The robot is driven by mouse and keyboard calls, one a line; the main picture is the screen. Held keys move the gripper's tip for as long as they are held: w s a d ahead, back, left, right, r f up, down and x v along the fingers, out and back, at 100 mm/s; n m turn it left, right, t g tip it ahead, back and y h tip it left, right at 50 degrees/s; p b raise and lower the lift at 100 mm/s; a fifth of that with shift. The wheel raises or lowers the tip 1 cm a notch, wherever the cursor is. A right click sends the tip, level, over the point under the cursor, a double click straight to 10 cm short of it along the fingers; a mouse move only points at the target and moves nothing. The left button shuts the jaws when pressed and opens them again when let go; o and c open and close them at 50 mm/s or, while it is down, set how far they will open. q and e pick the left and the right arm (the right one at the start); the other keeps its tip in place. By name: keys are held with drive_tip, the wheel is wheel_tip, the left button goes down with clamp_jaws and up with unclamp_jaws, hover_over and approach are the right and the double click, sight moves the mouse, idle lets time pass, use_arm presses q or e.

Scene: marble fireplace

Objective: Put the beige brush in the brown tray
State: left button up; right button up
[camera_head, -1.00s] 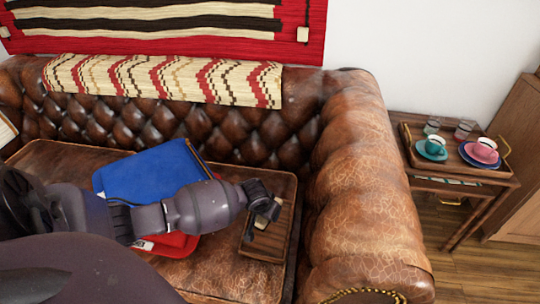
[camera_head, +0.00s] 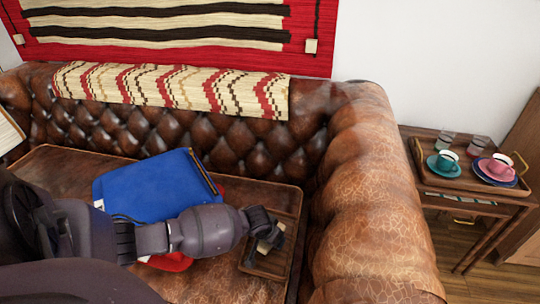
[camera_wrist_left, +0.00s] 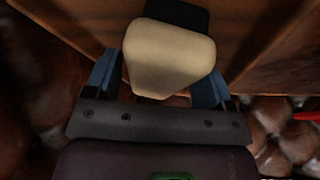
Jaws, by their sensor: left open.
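The beige brush (camera_wrist_left: 168,55) shows large in the left wrist view, a rounded beige block with a dark part at its far end. It also shows in the head view (camera_head: 267,243), partly covered by my gripper. My left gripper (camera_head: 271,233) is open, with its blue fingers on either side of the brush. The brown tray (camera_head: 266,264) is a small wooden tray on the right part of the sofa seat, under the gripper and brush. I cannot tell whether the brush rests on it or the fingers touch the brush. My right gripper is not in view.
A blue folder (camera_head: 155,187) and a red item (camera_head: 172,262) lie on the seat left of the tray. The leather armrest (camera_head: 365,200) rises on the right. Beyond it, a side table holds a tray (camera_head: 420,171) with cups and glasses.

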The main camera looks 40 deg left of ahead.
use_arm(q)
drive_tip(key=v, duration=0.1)
drive_tip(key=p+v, duration=0.2)
drive_tip(key=v, duration=0.1)
drive_tip(key=shift+w+a+r, duration=0.1)
drive_tip(key=shift+w, duration=0.25)
drive_tip(key=p+v, duration=0.2)
drive_tip(key=v, duration=0.5)
drive_tip(key=shift+s+p, duration=0.1)
drive_tip(key=shift+p, duration=0.3)
drive_tip(key=shift+s+r, duration=0.3)
drive_tip(key=shift+r, duration=0.1)
drive_tip(key=shift+s, duration=0.1)
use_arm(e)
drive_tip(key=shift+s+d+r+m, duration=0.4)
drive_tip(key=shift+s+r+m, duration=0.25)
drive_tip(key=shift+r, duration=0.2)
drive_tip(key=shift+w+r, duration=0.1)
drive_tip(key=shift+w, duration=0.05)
